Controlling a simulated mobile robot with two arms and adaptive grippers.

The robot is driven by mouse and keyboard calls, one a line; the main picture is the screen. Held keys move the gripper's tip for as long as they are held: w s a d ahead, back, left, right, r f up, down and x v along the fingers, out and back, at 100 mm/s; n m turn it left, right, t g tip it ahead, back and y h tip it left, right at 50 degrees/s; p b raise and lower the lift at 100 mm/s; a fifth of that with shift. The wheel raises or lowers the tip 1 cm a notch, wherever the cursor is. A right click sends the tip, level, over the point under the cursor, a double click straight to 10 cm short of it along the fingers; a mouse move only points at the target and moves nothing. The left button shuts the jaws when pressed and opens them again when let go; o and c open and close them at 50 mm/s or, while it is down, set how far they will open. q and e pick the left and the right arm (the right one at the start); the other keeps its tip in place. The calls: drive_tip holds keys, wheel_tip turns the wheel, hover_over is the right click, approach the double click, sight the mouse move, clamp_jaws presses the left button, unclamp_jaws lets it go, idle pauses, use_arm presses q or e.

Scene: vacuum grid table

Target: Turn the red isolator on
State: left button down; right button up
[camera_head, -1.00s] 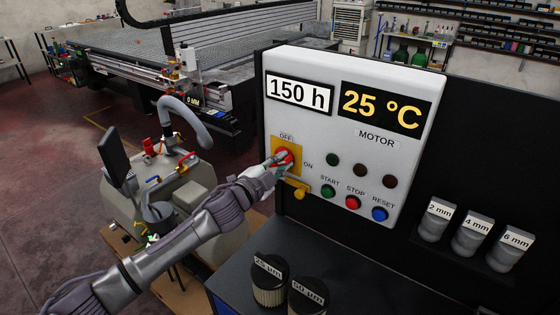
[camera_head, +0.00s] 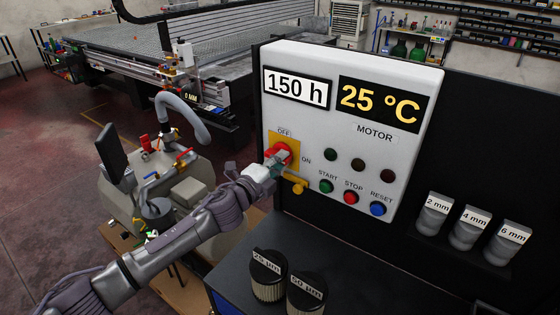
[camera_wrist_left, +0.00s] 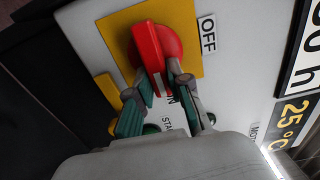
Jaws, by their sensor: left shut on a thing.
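The red isolator (camera_head: 280,152) is a rotary handle on a yellow plate (camera_head: 291,145) on the white control panel. OFF is printed above it and ON to its right. My left gripper (camera_head: 274,161) reaches it from the lower left. In the left wrist view, the isolator (camera_wrist_left: 150,45) shows from close up, and the fingers (camera_wrist_left: 165,85) are on either side of its white-marked end, shut on it. That end points down in this view, toward partly hidden lettering, while the OFF label (camera_wrist_left: 208,34) is off to the right. My right gripper is not in view.
A yellow padlock-like piece (camera_head: 296,186) hangs below the plate. START (camera_head: 326,186), STOP (camera_head: 351,197) and RESET (camera_head: 377,208) buttons sit close to the right. Two filters (camera_head: 267,276) stand on the dark bench below. Labelled cups (camera_head: 433,215) are at the right.

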use_arm(q)
drive_tip(key=shift+f, duration=0.1)
idle(0.3)
drive_tip(key=c, duration=1.1)
unclamp_jaws()
drive_tip(key=shift+s+a, duration=0.1)
drive_tip(key=v, duration=1.1)
drive_tip(key=shift+s+a, duration=0.2)
drive_tip(key=shift+s, duration=0.15)
